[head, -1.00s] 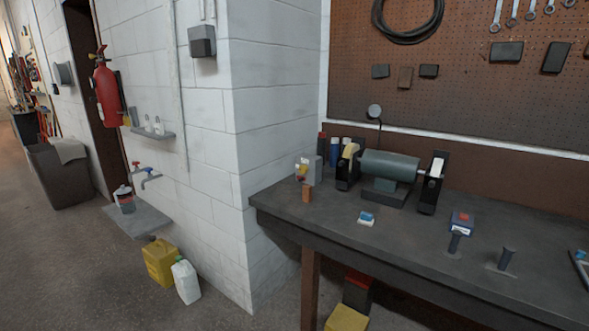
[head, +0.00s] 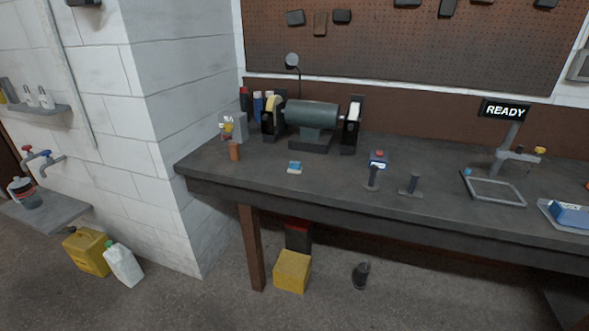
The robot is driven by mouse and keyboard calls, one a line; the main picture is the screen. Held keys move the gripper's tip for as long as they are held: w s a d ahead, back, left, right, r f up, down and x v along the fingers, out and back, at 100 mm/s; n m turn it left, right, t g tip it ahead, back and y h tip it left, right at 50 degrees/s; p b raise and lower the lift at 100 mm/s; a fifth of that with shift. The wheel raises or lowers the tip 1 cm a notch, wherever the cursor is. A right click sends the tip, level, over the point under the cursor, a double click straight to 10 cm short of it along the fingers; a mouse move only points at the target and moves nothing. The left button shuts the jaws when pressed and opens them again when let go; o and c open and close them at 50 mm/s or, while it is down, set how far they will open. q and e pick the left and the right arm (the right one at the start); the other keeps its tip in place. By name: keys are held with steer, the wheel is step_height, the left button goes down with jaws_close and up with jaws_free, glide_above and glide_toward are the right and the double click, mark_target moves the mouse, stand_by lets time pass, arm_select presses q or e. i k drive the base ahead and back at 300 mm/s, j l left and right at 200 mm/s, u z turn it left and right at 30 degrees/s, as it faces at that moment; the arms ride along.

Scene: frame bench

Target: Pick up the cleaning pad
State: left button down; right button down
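A small blue-and-white block (head: 295,167), which looks like the cleaning pad, lies flat on the dark workbench (head: 255,178), in front of the bench grinder (head: 312,120). Nothing touches it and its top is in plain view. Neither of my grippers shows in the head view.
A reddish-brown block (head: 235,151) stands left of the pad. Yellow containers (head: 292,271) sit on the floor.

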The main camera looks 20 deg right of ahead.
mark_target(294, 167)
steer(key=i+j+z, duration=0.3)
steer(key=i+j, duration=0.35)
steer(key=i, duration=0.15)
steer(key=i+j+z, duration=0.3)
steer(key=i+j, duration=0.45)
